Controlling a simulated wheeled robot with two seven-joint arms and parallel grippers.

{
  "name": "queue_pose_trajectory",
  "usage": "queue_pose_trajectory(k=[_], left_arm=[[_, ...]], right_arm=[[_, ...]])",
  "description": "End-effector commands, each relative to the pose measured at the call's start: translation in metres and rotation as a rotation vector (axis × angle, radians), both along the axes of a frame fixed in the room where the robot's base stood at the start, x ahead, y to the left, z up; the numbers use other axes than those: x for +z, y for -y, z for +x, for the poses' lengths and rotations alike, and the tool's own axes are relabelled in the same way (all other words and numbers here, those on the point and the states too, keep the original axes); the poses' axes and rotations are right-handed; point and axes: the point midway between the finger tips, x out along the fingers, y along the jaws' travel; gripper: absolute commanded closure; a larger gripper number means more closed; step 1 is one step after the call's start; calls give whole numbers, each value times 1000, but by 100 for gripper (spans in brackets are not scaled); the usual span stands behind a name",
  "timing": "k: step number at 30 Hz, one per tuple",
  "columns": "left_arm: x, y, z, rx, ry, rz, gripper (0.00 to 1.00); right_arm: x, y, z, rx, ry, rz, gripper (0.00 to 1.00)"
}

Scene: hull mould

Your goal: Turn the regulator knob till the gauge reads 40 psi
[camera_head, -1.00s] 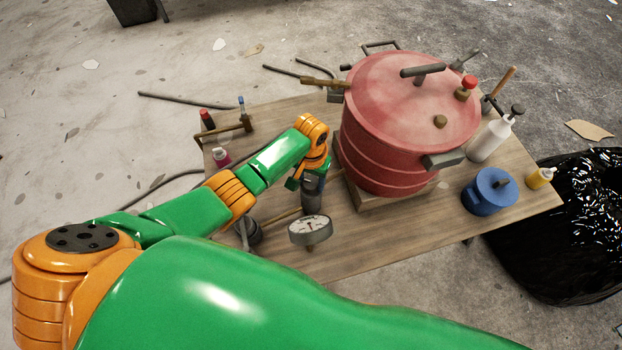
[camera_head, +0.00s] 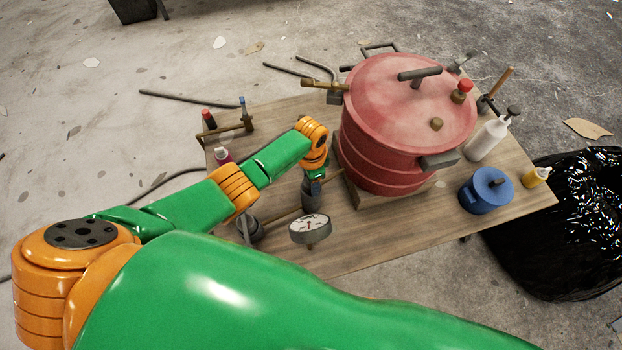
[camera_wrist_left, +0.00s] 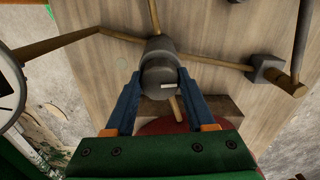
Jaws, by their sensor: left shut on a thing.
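The regulator knob (camera_head: 311,196) is a dark grey upright cylinder near the table's front left edge. The wrist view shows the knob (camera_wrist_left: 159,72) between the two blue fingers, with a pale mark on its end. My left gripper (camera_head: 314,182) is shut on the knob from above. The round white-faced gauge (camera_head: 310,227) stands just in front of the knob. Its needle is too small to read surely. Part of the gauge (camera_wrist_left: 8,92) shows at the left edge of the wrist view, its face mostly cut off. My right gripper is out of view.
A large red pot (camera_head: 393,150) stands on the wooden table (camera_head: 350,240) right behind the knob. Brass pipes (camera_wrist_left: 75,39) run beside it. A blue canister (camera_head: 486,196), a white bottle (camera_head: 489,138) and small bottles stand around the edges. The table's front middle is clear.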

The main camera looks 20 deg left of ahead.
Motion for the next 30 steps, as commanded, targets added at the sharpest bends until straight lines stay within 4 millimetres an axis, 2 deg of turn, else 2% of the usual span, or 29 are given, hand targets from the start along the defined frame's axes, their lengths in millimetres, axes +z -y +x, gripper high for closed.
queue_pose_trajectory(k=[9,24,25,27,28,30], left_arm=[[1,0,1,-89,3,-3,100],[1,1,1,-102,3,-3,100],[1,1,1,-102,3,-3,37],[1,1,1,-102,3,-3,18],[1,1,1,-102,3,-2,15],[0,0,1,-102,3,-2,15]], right_arm=[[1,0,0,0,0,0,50],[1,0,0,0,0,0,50],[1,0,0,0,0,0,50],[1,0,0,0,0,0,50],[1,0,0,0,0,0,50],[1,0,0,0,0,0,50]])
